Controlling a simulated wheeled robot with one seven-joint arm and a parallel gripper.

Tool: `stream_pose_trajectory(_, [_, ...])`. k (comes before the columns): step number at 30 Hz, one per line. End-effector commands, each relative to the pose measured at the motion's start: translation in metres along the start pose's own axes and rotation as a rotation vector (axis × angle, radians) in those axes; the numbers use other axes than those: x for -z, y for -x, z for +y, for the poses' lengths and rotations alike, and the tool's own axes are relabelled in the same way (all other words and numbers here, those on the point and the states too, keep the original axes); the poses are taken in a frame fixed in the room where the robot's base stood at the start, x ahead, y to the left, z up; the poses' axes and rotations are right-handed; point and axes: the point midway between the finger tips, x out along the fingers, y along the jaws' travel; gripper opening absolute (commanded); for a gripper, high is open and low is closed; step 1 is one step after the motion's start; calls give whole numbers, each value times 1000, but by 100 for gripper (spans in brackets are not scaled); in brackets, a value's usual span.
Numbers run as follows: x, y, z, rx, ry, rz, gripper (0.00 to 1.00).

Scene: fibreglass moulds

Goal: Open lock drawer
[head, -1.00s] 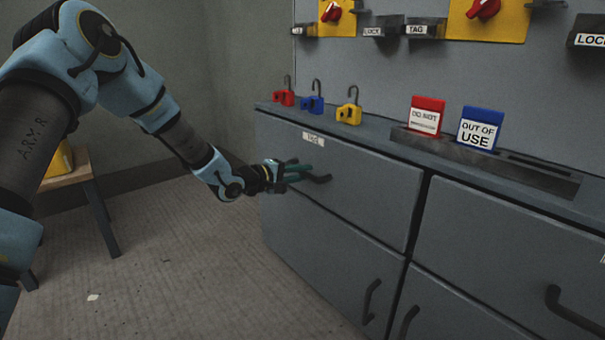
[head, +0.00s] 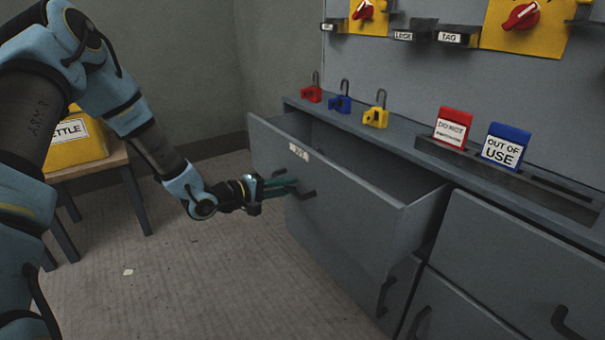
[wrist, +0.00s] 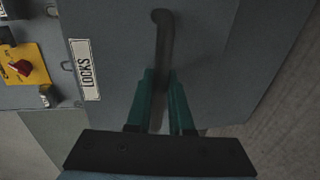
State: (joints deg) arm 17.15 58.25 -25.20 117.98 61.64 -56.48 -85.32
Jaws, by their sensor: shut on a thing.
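The lock drawer (head: 345,215) is the upper left drawer of the grey cabinet and stands pulled well out, its inside partly in view. In the wrist view its front (wrist: 215,60) carries a label (wrist: 86,70) reading "LOCKS". My gripper (head: 284,186) has teal fingers and is shut on the drawer's dark bar handle (head: 305,194). I see nothing inside the drawer from here.
Red (head: 312,94), blue (head: 341,103) and yellow (head: 376,117) padlocks stand on the cabinet top. Behind the drawer's right end are a red tag (head: 452,127) and a blue "OUT OF USE" tag (head: 505,147) in a holder. A yellow box (head: 78,140) sits on a stool at left.

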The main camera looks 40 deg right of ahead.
Motion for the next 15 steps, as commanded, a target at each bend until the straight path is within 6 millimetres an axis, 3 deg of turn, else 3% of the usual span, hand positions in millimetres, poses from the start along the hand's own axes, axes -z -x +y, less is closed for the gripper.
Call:
stream_pose_trajectory(5, [2,16,-4,4,3,7,0])
stream_pose_trajectory(15, [2,18,-5,2,2,6,0])
